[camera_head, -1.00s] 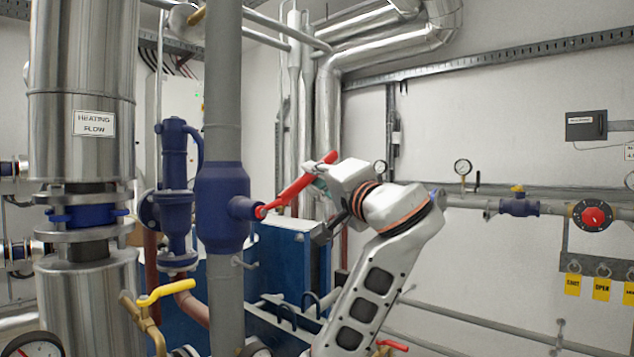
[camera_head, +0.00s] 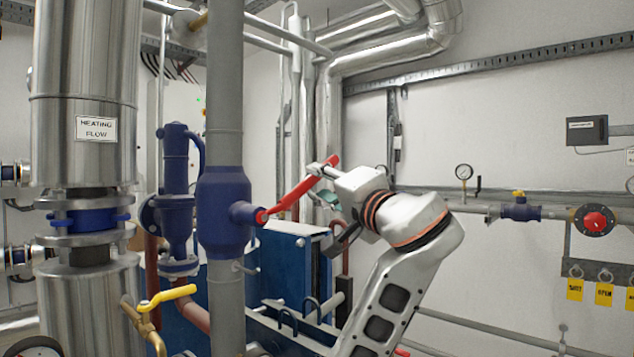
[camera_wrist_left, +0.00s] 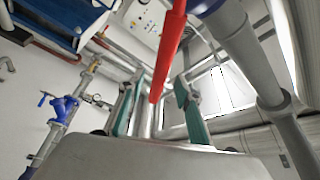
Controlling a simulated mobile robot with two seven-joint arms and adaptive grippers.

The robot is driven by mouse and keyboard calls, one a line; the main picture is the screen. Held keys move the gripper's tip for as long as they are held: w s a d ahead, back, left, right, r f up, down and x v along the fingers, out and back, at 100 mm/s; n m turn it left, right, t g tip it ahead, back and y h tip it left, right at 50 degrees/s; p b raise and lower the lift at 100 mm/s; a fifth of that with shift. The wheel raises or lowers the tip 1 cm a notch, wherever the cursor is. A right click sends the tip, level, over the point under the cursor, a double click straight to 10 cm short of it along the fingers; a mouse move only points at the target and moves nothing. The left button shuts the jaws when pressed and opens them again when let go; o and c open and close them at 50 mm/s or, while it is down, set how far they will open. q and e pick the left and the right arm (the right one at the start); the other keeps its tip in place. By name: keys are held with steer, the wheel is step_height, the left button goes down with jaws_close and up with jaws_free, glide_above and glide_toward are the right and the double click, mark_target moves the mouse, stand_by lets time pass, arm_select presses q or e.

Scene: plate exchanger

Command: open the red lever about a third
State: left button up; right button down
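The red lever (camera_head: 300,194) slants up and to the right from the side stub of a blue valve body (camera_head: 224,212) on a grey vertical pipe. My left gripper (camera_head: 322,184) is at the lever's upper free end. In the left wrist view, the red lever (camera_wrist_left: 169,50) comes down from the top and its end lies between two spread teal-padded fingers (camera_wrist_left: 158,98). Gaps show on both sides of the lever there, so the gripper looks open and not clamped on it. My right gripper is in neither view.
A yellow-handled valve (camera_head: 166,296) stands at the lower left. A blue unit (camera_head: 290,262) is behind and below the lever. A pipe with a gauge (camera_head: 464,172) and a red knob (camera_head: 594,221) runs along the right wall. The space above my arm is clear.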

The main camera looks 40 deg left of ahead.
arm_select(q)
steer(key=v, duration=0.9)
steer(key=shift+s+d, duration=0.15)
steer(key=shift+d, duration=0.05)
